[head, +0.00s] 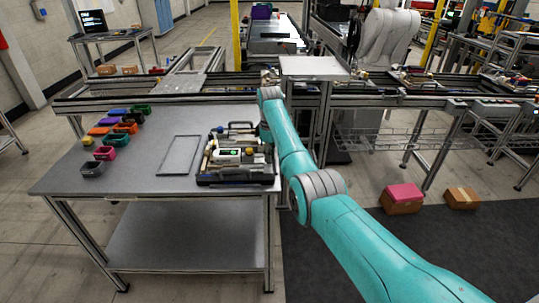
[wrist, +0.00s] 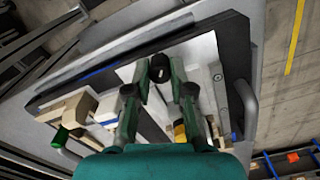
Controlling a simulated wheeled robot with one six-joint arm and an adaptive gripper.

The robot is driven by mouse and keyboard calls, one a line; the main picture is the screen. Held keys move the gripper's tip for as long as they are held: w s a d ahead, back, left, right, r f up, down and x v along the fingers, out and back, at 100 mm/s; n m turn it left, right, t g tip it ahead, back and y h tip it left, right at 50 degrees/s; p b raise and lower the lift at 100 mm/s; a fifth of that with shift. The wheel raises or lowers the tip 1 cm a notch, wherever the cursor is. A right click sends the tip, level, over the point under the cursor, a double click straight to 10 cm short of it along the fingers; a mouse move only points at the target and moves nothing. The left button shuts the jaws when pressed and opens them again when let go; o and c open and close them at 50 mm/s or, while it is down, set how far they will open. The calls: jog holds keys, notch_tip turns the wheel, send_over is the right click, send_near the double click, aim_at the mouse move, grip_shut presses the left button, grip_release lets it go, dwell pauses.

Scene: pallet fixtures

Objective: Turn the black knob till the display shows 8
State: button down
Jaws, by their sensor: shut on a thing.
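The black knob (wrist: 160,70) shows in the wrist view, on a white plate (wrist: 203,48) of the fixture. My gripper (wrist: 160,72) is shut on it, one finger on each side. In the head view the fixture (head: 235,180) lies at the right end of the grey table. The white display unit (head: 228,156) on it has a small green readout, too small for me to read. The knob and my fingertips cannot be made out in the head view, where my arm covers part of the fixture's right side.
The grey table (head: 130,170) holds an empty rectangular frame (head: 180,154) and several coloured bins (head: 103,153) at the left. A conveyor (head: 160,98) runs behind the table.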

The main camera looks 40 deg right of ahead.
jog(key=shift+n, duration=2.3)
jog(key=c, duration=1)
grip_release()
jog(key=shift+r, duration=0.1)
notch_tip(320, 180, up, 12)
jog(key=shift+f, duration=0.1)
